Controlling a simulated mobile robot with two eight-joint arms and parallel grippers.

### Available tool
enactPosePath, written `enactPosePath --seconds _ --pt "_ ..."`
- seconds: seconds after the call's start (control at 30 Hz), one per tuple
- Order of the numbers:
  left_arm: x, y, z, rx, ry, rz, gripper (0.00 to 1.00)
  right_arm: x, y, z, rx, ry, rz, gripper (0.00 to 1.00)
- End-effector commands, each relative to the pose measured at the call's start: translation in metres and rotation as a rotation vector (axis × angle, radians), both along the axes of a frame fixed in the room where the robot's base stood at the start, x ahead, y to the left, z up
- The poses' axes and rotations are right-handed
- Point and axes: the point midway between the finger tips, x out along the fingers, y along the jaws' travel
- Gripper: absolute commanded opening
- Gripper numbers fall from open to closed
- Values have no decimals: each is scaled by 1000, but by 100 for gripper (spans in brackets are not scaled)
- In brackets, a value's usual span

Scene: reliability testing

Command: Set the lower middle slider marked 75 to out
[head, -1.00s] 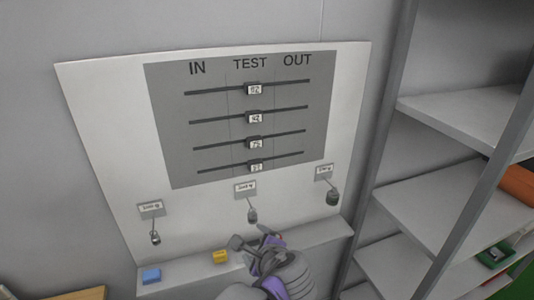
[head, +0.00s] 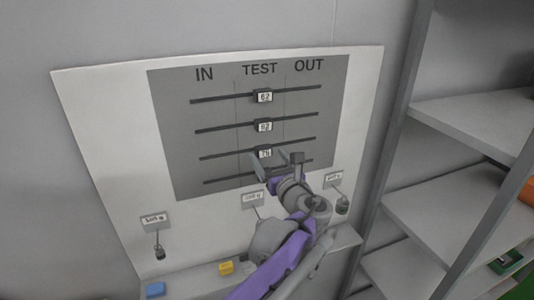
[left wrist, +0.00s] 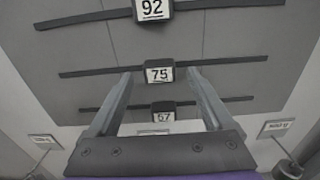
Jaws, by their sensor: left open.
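The slider marked 75 (head: 265,153) is a small dark block with a white label on the third rail of the grey panel (head: 170,110). It sits in the middle, under TEST, and OUT is to the right. It also shows in the left wrist view (left wrist: 159,74). My left gripper (head: 273,157) is open in front of the panel. In the left wrist view its fingertips (left wrist: 160,77) appear on either side of this slider, with gaps visible. I cannot tell how far they are from the panel. My right gripper is not in view.
Sliders marked 62 (head: 264,96) and 92 (head: 264,126) sit above, also under TEST. Slider 67 (left wrist: 163,112) is just below, between the fingers in the wrist view. Hanging weights (head: 159,252) and a ledge with blue (head: 155,289) and yellow blocks are lower. Metal shelves (head: 450,205) stand right.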

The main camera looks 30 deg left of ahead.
Motion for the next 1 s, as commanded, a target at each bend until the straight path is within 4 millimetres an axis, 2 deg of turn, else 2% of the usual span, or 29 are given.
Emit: enactPosePath --seconds 0.2,0.5,0.9,0.97,1.0 --pt "12 14 0 -1 -1 1 85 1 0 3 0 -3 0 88" --pt "13 15 -1 -1 0 0 83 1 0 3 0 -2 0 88" --pt "13 15 -1 -1 0 0 11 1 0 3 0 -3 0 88" --pt "13 15 -1 -1 0 0 0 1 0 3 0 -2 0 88" --pt "13 15 -1 -1 0 0 0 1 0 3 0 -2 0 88"
